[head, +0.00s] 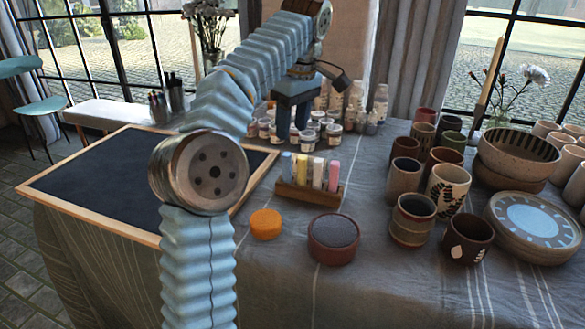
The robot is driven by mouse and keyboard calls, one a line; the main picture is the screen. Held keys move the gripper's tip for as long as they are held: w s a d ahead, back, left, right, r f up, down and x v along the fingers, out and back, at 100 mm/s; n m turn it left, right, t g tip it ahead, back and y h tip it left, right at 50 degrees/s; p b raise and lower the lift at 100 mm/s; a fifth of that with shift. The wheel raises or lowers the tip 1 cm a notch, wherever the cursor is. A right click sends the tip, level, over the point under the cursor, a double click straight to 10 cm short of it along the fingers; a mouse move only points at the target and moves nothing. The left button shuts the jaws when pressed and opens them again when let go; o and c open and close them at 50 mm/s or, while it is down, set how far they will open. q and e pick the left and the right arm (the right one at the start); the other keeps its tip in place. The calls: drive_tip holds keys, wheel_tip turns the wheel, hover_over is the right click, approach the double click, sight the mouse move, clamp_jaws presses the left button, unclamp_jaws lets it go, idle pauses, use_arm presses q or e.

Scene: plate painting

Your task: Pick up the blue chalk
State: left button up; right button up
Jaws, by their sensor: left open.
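The blue chalk (303,168) looks pale and stands upright in a small wooden holder (308,195) near the middle of the table. The gap in depth to the chalk is hard to judge. My right gripper is out of view.
A round orange sponge (266,224) and a dark-topped round pot (333,238) lie in front of the holder. Cups (413,219), bowls and plates (533,228) crowd the right. A framed blackboard (100,185) lies at left, partly behind my arm. Paint jars (307,139) stand behind.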

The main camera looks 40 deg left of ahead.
sight(286, 165)
use_arm(q)
drive_tip(key=f, duration=0.3)
drive_tip(key=a+f, duration=0.1)
drive_tip(key=f, duration=0.3)
drive_tip(key=a+f, duration=0.1)
drive_tip(key=f, duration=0.3)
drive_tip(key=shift+f, duration=0.15)
clamp_jaws()
